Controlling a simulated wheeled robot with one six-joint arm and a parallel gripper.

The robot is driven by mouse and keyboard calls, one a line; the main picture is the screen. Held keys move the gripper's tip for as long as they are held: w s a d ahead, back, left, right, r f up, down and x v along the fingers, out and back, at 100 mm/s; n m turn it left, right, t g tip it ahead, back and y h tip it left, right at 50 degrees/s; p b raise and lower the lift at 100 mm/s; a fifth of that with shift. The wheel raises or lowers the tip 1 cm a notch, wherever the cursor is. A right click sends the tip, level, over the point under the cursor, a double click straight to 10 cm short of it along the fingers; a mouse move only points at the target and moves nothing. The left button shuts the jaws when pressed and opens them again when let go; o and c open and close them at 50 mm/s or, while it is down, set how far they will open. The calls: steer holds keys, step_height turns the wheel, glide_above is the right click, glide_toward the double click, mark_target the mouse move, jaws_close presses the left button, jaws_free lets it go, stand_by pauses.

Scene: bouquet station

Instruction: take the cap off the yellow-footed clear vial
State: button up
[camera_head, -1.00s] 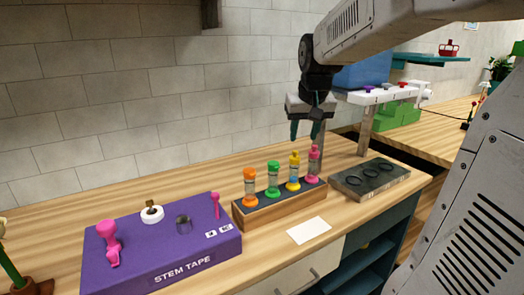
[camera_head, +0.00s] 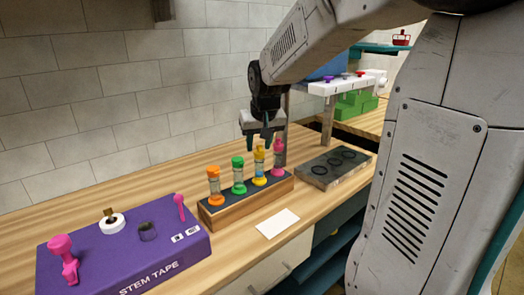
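The yellow-footed clear vial (camera_head: 260,171) stands upright in a wooden rack, third from the left, with a yellow cap (camera_head: 259,152) on top. Something blue shows low inside it. My gripper (camera_head: 261,142) points down directly above this vial, its dark teal fingertips at about the height of the cap's top. The fingers look apart, with nothing clearly held. Whether they touch or straddle the cap cannot be told.
The wooden rack (camera_head: 224,216) also holds orange (camera_head: 214,185), green (camera_head: 238,175) and pink (camera_head: 278,159) vials close by. A purple stem tape box (camera_head: 120,262) stands left, a dark tray with rings (camera_head: 318,172) right. A white card (camera_head: 277,223) lies in front.

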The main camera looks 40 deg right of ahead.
jaws_close()
steer(key=shift+r, duration=0.1)
